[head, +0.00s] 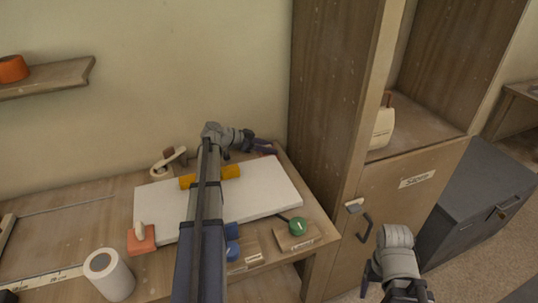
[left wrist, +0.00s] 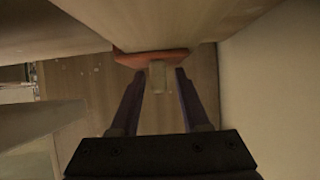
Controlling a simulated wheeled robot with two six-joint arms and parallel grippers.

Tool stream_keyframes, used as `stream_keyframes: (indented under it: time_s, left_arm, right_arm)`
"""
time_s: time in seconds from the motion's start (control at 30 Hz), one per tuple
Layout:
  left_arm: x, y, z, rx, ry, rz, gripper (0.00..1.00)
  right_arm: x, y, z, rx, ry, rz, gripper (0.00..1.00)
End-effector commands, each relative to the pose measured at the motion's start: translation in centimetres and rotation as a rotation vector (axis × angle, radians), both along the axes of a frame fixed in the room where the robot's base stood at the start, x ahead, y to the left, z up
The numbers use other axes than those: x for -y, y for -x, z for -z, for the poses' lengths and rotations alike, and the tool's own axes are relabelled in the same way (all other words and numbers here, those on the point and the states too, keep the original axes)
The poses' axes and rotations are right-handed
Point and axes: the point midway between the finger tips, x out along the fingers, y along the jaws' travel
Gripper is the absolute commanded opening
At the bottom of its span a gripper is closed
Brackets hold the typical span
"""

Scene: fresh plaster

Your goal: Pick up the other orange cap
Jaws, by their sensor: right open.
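An orange cap with a pale knob (left wrist: 152,58) is straight ahead in the left wrist view, by the base of a pale wall. My left gripper (left wrist: 157,75) is open, its two dark fingers apart with the knob showing between their tips; I cannot tell how near it is in depth. In the head view my left gripper (head: 267,148) is at the back right corner of the table and mostly hides this cap. Another orange cap with a white knob (head: 141,240) sits at the board's front left. My right gripper (head: 376,284) is open and empty, before the cabinet.
A white roll (head: 109,273), a green knob (head: 297,227) and blue pieces (head: 231,240) are near the front. A tall wooden cabinet (head: 325,110) stands close on the right.

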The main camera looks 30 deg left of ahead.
Motion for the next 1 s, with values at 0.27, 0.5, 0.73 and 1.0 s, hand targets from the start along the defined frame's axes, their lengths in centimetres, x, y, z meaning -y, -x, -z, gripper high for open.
stream_keyframes:
  time_s: [0.27,0.5,0.73,1.0]
  left_arm:
    - [-0.01,0.02,0.00,0.000,0.000,0.000,0.13]
    - [-0.01,0.03,0.01,0.000,0.000,0.000,0.00]
    - [-0.01,0.02,0.00,0.000,0.000,0.000,0.00]
    - [-0.01,0.02,-0.23,0.000,0.000,0.000,0.00]
  right_arm:
    - [0.00,0.00,0.00,0.000,0.000,0.000,0.70]
    - [0.00,0.00,0.00,0.000,0.000,0.000,0.70]
    - [0.00,0.00,0.00,0.000,0.000,0.000,0.70]
    - [0.00,0.00,-0.23,0.000,0.000,0.000,0.70]
